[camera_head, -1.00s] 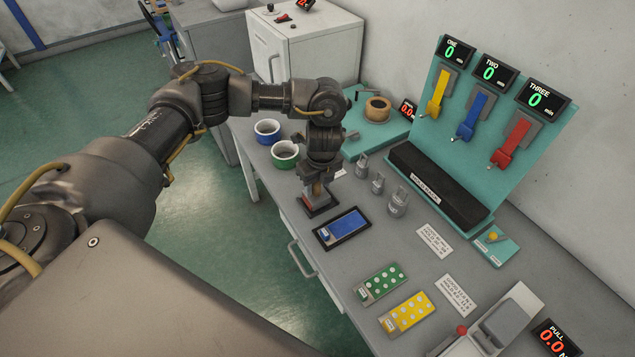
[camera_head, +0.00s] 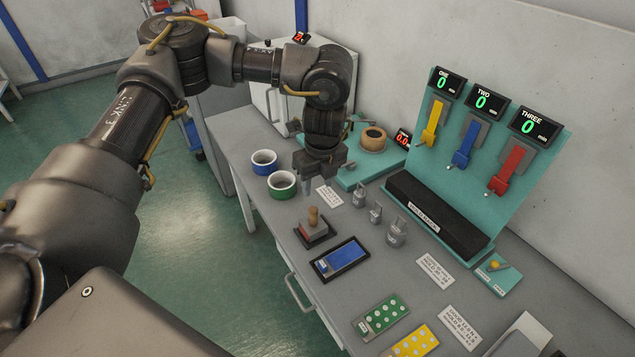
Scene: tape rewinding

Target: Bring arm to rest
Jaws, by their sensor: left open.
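My left arm comes in from the left and bends down over the table. My left gripper (camera_head: 322,172) is open and empty, raised above the table just right of the green tape roll (camera_head: 282,184). Below it a stamp with a wooden handle (camera_head: 313,222) stands upright on a small dark base, apart from the gripper. My right gripper is not in view.
A blue tape roll (camera_head: 264,162), a blue ink pad (camera_head: 340,258) and several grey weights (camera_head: 397,232) stand close by. A teal gauge board (camera_head: 470,215) rises at the right. Green (camera_head: 381,317) and yellow dotted cards lie in front.

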